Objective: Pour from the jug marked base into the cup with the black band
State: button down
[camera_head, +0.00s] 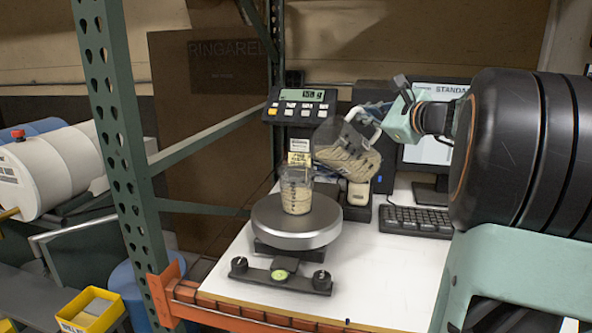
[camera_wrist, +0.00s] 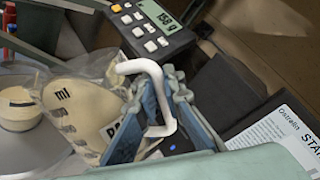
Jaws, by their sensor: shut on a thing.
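The clear jug (camera_head: 345,150) hangs tilted above and to the right of the cup, with beige contents lying along its lower side. In the wrist view the jug (camera_wrist: 85,105) shows "ml" and part of a dark word. My gripper (camera_head: 380,118) is shut on the jug's white handle, which also shows between the fingers in the wrist view (camera_wrist: 155,85). The clear cup (camera_head: 296,192) stands upright on the scale's round pan and holds beige material; dark marks show on it. In the wrist view the cup (camera_wrist: 20,108) is at the left. I see no clear stream between them.
The scale's pan (camera_head: 275,237) stands on the white table, with its display (camera_head: 300,106) behind. A small beige-filled container (camera_head: 358,193) stands right of the pan. A keyboard (camera_head: 417,220) and monitor (camera_head: 428,150) are at right. A green rack post (camera_head: 112,130) rises at left.

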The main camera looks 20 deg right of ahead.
jog(key=shift+a+r+n, duration=0.4)
jog(key=shift+r, duration=0.3)
dwell(2.0)
